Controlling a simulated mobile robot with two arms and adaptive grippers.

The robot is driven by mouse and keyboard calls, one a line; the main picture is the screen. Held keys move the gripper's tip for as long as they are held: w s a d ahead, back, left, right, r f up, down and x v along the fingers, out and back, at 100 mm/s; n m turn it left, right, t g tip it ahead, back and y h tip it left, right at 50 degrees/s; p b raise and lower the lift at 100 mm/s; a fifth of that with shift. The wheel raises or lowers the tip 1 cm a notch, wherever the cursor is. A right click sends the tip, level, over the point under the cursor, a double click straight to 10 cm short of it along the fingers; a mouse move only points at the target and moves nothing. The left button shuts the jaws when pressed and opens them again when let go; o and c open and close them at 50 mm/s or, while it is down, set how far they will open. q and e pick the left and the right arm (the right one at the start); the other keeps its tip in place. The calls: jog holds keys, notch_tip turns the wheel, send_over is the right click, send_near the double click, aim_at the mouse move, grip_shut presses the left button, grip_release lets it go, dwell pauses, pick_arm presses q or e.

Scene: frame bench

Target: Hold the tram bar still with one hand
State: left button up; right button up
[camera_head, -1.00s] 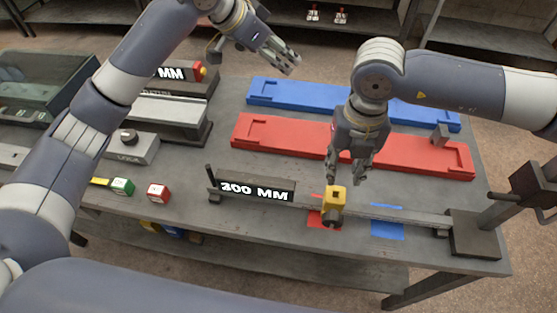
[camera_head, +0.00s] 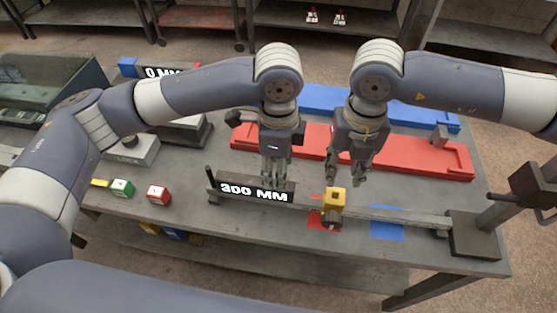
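The tram bar (camera_head: 390,215) is a long grey bar lying along the front of the bench, with a black "300 MM" display (camera_head: 256,191) on its left part. A yellow slider block (camera_head: 334,201) sits on it right of the display. My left gripper (camera_head: 273,180) points down at the display's top edge, its fingertips close to or behind it; contact and finger gap are unclear. My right gripper (camera_head: 345,178) is open and empty, just above and behind the yellow block.
A red tray (camera_head: 420,157) and a blue tray (camera_head: 318,98) lie behind the bar. Green (camera_head: 122,187) and red (camera_head: 158,194) cubes stand at the front left. A dark post fixture (camera_head: 475,235) stands at the bar's right end. Red and blue (camera_head: 387,224) patches lie under the bar.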

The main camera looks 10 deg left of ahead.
pick_arm(q)
notch_tip(320, 180, down, 10)
jog(key=shift+f, duration=0.1)
dwell(0.4)
grip_shut()
dwell(0.5)
